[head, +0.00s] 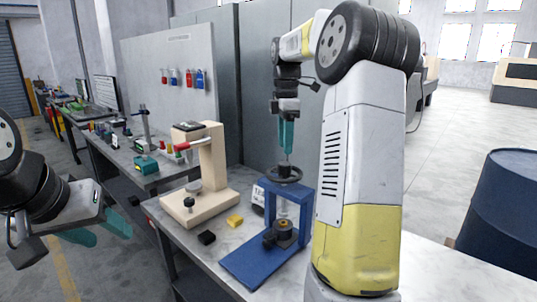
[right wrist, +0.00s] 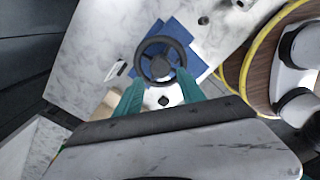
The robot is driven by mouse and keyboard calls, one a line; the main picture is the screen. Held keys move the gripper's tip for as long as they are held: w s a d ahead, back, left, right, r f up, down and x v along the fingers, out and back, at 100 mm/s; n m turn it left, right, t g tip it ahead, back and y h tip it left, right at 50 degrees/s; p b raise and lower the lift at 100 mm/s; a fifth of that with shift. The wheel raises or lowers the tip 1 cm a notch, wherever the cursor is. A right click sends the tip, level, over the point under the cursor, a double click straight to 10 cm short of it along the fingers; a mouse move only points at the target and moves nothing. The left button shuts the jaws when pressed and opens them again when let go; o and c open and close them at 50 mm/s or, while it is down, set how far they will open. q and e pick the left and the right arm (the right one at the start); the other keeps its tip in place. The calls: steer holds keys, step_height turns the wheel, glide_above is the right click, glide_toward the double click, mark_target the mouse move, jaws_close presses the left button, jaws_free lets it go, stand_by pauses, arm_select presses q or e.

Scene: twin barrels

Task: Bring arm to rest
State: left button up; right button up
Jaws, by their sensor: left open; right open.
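My right arm (head: 360,150) rises at the right in the head view and bends over the table. My right gripper (head: 286,150) points down with teal fingers just above the black handwheel (head: 284,174) of a blue press (head: 299,205). In the right wrist view its fingers (right wrist: 160,78) are apart and empty, with the handwheel (right wrist: 160,42) beyond the tips. Whether they touch the wheel I cannot tell. My left gripper (head: 98,230) is open and empty at the left, off the table's edge, its teal fingers apart.
A beige press (head: 212,160) with a red handle stands left of the blue one. A yellow block (head: 235,221) and a black block (head: 207,237) lie on the grey table (head: 190,240). A dark blue barrel (head: 500,210) stands at the right. Another bench (head: 125,165) is behind.

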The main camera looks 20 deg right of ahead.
steer(key=shift+r, duration=0.45)
steer(key=shift+s, duration=0.1)
steer(key=s+a+f+m+t, duration=0.1)
steer(key=s+a+m, duration=0.3)
steer(key=s, duration=0.4)
steer(key=s+a+f+m+t+y, duration=0.1)
steer(key=s+a+f+m+t, duration=0.1)
steer(key=s+a+m, duration=0.3)
steer(key=s+a+f+m+t+y, duration=0.1)
steer(key=s+a+m+t, duration=0.2)
steer(key=s+m, duration=0.4)
steer(key=s+a, duration=0.1)
steer(key=s, duration=0.3)
steer(key=shift+s+a+f, duration=0.3)
steer(key=shift+s, duration=0.05)
